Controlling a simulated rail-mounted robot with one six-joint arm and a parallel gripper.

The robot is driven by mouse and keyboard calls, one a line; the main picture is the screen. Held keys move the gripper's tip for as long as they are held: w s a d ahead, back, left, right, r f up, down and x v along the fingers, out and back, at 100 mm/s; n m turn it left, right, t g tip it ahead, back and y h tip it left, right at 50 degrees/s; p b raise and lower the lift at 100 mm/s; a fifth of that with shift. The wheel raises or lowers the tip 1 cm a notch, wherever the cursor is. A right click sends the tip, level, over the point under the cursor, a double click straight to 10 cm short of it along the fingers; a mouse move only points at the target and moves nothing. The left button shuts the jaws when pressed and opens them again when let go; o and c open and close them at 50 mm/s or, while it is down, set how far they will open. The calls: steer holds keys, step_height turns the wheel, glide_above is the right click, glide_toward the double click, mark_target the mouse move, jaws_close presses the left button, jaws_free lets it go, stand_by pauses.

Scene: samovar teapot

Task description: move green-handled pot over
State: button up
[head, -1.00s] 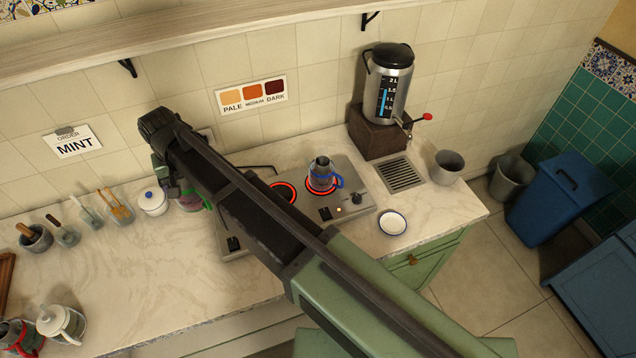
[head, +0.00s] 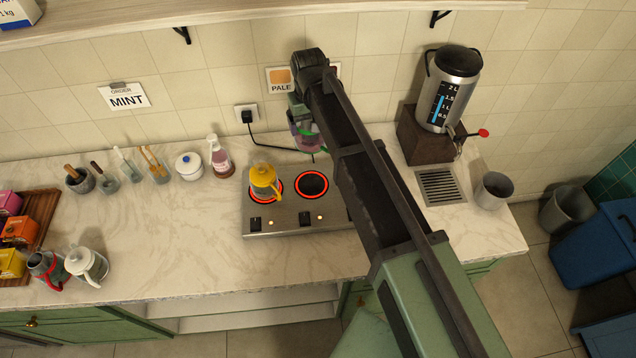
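The green-handled pot (head: 303,134) is a small pot with a purplish body, near the wall behind the hob. Its green handle shows at its lower right. My gripper (head: 298,108) is at the pot's top, and the pot hangs from it, seemingly raised above the counter. The fingers are small and partly hidden by the wrist, but the pot moves with them. The hob (head: 290,220) lies in front, with a bare glowing middle burner (head: 312,184). A yellow pot (head: 264,180) stands on its left burner. My arm hides the hob's right part.
A spray bottle (head: 220,158) and a white lidded jar (head: 189,166) stand left of the hob. The urn (head: 450,88) on its brown block (head: 424,135) is at right, beside a drain grate (head: 440,187) and grey cup (head: 493,190). The counter front (head: 190,240) is clear.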

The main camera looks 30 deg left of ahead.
mark_target(311, 144)
step_height(311, 144, down, 21)
steer(key=b, duration=2)
steer(key=shift+r, duration=0.5)
steer(key=shift+c, duration=0.6)
steer(key=shift+f, duration=0.15)
steer(key=o, duration=1.1)
step_height(311, 144, up, 13)
steer(key=p, duration=1.2)
steer(key=shift+f, duration=0.35)
steer(key=shift+d, duration=0.1)
